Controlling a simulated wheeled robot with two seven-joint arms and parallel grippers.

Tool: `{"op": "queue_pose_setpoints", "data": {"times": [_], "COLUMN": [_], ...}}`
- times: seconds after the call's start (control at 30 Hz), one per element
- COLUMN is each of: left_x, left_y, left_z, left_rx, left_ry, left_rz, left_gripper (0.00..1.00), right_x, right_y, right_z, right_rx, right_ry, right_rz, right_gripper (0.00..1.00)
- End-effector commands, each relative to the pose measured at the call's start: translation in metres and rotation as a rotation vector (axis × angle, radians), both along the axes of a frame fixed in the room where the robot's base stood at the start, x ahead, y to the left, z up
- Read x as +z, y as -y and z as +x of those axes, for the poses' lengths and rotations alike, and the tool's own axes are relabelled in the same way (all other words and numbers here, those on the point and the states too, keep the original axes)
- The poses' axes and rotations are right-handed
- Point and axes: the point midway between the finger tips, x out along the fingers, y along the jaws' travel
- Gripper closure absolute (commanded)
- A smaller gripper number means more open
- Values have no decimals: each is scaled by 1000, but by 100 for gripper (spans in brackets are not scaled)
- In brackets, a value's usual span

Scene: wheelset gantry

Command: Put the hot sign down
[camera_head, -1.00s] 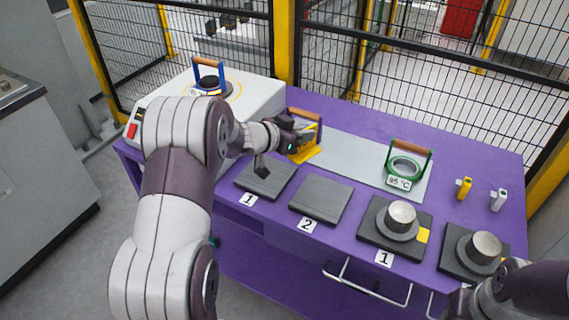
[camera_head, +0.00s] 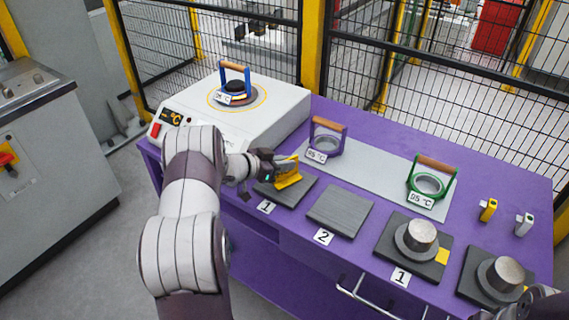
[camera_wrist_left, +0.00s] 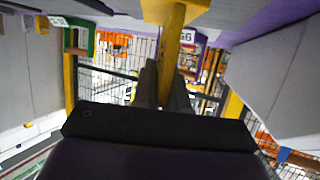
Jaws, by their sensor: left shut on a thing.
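The hot sign is the yellow folded piece (camera_head: 287,173). My left gripper (camera_head: 277,162) is shut on it and holds it at the back part of the left dark plate (camera_head: 268,190), which has a label 1 in front. I cannot tell whether the sign touches the plate. In the left wrist view the yellow sign (camera_wrist_left: 172,45) stands between the two dark fingers (camera_wrist_left: 163,85). Part of my right arm shows at the bottom right corner; its gripper does not show.
A purple ring with a handle (camera_head: 326,141) and a green one (camera_head: 431,183) stand on a grey strip (camera_head: 375,168). A blue-handled ring (camera_head: 234,88) is on the white heater (camera_head: 282,101). Plate 2 (camera_head: 340,211) is bare. Metal hubs (camera_head: 421,235) stand on plates to the right.

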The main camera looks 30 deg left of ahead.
Motion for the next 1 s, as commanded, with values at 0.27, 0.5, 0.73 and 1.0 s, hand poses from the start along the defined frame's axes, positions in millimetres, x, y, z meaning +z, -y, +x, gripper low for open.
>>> {"op": "queue_pose_setpoints", "data": {"times": [0.27, 0.5, 0.73, 1.0], "left_x": [-2, -2, 9, 36], "left_y": [0, 0, -9, -39], "left_z": [0, 0, -15, -74], "left_rx": [0, 0, 3, 6], "left_ry": [0, 0, 0, 0], "left_rz": [0, -1, 0, -1], "left_gripper": [71, 62, 62, 62], "right_x": [0, 0, 1, 4], "right_y": [0, 0, 0, 0], "right_z": [0, 0, 0, 0], "right_rx": [0, 0, 0, 0], "right_ry": [0, 0, 0, 0], "right_rz": [0, 0, 0, 0], "right_gripper": [57, 57, 57, 57]}}
